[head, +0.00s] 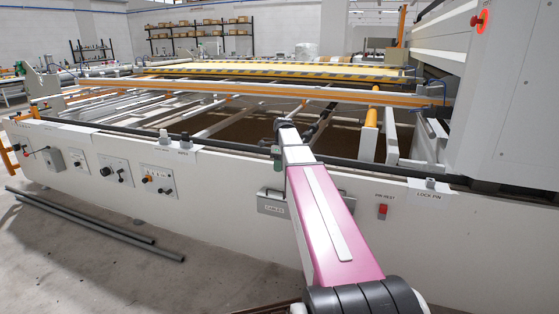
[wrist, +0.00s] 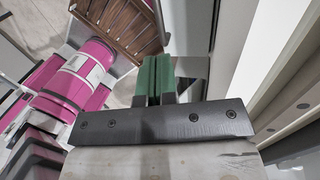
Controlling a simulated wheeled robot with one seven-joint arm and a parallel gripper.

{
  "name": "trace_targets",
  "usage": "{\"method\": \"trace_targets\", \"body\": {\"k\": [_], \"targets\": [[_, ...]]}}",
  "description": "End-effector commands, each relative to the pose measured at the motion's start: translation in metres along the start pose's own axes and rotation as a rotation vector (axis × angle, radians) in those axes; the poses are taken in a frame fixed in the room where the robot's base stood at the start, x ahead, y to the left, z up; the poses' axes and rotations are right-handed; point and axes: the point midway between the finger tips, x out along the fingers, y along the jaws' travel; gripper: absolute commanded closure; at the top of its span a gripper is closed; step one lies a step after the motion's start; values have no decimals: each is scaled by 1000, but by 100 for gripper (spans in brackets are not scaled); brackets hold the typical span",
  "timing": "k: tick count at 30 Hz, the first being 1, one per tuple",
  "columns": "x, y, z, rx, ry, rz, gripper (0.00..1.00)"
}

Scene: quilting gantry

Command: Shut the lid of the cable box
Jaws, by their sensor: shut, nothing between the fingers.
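The cable box is most likely the grey metal box (head: 271,207) with a small dark label, on the front of the white machine panel in the head view. My arm covers part of it, and I cannot tell how its lid stands. My gripper (head: 276,152) is above the box, near the top rail of the panel, apart from the box. In the wrist view my gripper (wrist: 153,80) shows two green fingers pressed together with nothing between them. The cable box cannot be made out in the wrist view.
The white panel (head: 225,180) runs across the front. It carries a red rest switch (head: 382,210), a lock pin (head: 430,184) and knob panels (head: 158,180). Dark pipes (head: 95,225) lie on the floor at left. A tall grey housing (head: 505,110) stands at right.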

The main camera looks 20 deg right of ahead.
Motion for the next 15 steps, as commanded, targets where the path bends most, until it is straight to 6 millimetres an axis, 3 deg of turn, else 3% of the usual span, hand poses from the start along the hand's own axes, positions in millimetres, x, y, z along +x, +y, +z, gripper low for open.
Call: {"method": "trace_targets", "body": {"k": [6,15], "targets": [[40,1,-1,1,1,1,100],[71,0,0,0,0,-1,100]]}}
